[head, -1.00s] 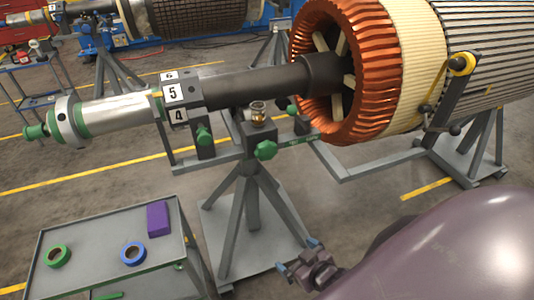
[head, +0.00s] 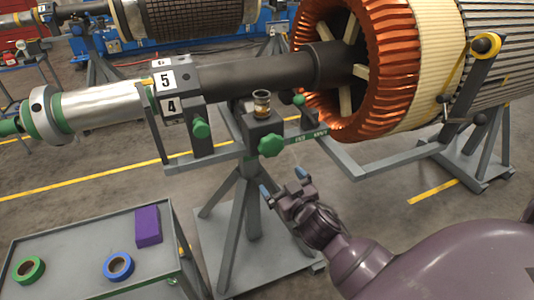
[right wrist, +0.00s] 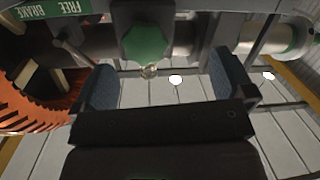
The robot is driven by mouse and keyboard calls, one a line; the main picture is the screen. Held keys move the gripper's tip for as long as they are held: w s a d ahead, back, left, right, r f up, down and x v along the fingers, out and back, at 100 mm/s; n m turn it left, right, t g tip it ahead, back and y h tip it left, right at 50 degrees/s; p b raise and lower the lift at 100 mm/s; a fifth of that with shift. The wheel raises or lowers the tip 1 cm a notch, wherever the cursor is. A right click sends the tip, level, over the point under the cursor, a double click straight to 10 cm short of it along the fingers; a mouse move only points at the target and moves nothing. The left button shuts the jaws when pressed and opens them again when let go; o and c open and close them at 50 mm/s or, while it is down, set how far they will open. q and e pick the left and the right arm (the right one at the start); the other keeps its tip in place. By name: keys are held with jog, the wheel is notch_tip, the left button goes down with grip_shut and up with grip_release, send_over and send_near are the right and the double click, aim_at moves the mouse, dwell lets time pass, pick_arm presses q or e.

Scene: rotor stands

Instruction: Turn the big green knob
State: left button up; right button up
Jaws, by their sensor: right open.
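The big green knob (head: 271,145) is a lobed knob on the front of the grey block on the stand, below the dark shaft. It also shows in the right wrist view (right wrist: 145,45), top centre, between the lines of my two fingers. My right gripper (head: 284,184) is open and empty, a little below and in front of the knob, not touching it. In the right wrist view its blue-padded fingers (right wrist: 163,78) stand wide apart. My left gripper is not in view.
A smaller green knob (head: 201,129) is to the left, another (head: 299,99) to the right. The grey stand rail (head: 345,168) runs right. A tool cart (head: 70,262) with tape rolls stands lower left.

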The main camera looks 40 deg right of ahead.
aim_at(273, 150)
jog(key=w+d+m, duration=0.1)
jog(key=w, duration=0.2)
jog(key=w+d+r+m+h, duration=0.1)
jog(key=w+m, duration=0.1)
jog(key=w, duration=0.2)
jog(key=w+d+r+m, duration=0.1)
jog(key=w+d+m, duration=0.1)
jog(key=w, duration=0.1)
jog(key=shift+w+d+r+t+h, duration=0.1)
jog(key=shift+w+r+t+h, duration=0.2)
jog(key=shift+t+h, duration=0.1)
dwell(0.4)
jog(key=c, duration=0.9)
